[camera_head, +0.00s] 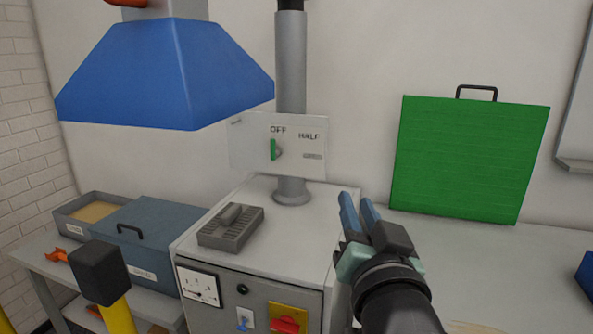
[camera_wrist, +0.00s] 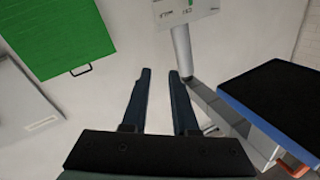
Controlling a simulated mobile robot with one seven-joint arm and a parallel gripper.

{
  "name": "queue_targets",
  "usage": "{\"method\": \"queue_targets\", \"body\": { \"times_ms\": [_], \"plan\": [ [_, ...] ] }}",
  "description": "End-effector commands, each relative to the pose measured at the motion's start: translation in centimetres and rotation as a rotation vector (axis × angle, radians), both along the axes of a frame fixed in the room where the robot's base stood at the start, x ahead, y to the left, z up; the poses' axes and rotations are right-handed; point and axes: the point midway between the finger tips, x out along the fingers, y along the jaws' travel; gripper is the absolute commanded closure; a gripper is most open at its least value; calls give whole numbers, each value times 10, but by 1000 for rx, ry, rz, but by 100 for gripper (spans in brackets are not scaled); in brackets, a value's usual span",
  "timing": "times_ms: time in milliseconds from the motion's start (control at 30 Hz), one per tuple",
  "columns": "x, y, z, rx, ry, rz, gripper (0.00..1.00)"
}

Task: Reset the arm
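My gripper (camera_head: 359,213) is raised in front of the wall, just right of the cabinet's right edge in the head view. Its two blue fingers are parallel with a gap between them. In the wrist view my gripper (camera_wrist: 160,75) shows both fingers apart, with nothing between them. It touches nothing that I can see.
A grey cabinet (camera_head: 260,260) with a meter and red switch stands left of my gripper. A switch plate (camera_head: 300,150) marked OFF and HALF is on a pipe. A blue hood (camera_head: 165,75) hangs upper left. A green panel (camera_head: 467,160) leans on the wall at right.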

Motion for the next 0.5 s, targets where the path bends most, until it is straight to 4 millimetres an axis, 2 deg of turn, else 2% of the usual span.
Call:
{"method": "queue_targets", "body": {
  "times_ms": [33,200,300,400,500],
  "plan": [
    [-9,10,51,-46,-80,-11,73],
    [-50,39,172,-175,-337,-63,73],
    [-82,55,233,-232,-483,-96,73],
    [-113,68,279,-275,-605,-124,73],
    [-137,76,307,-300,-692,-147,73]
  ]
}}
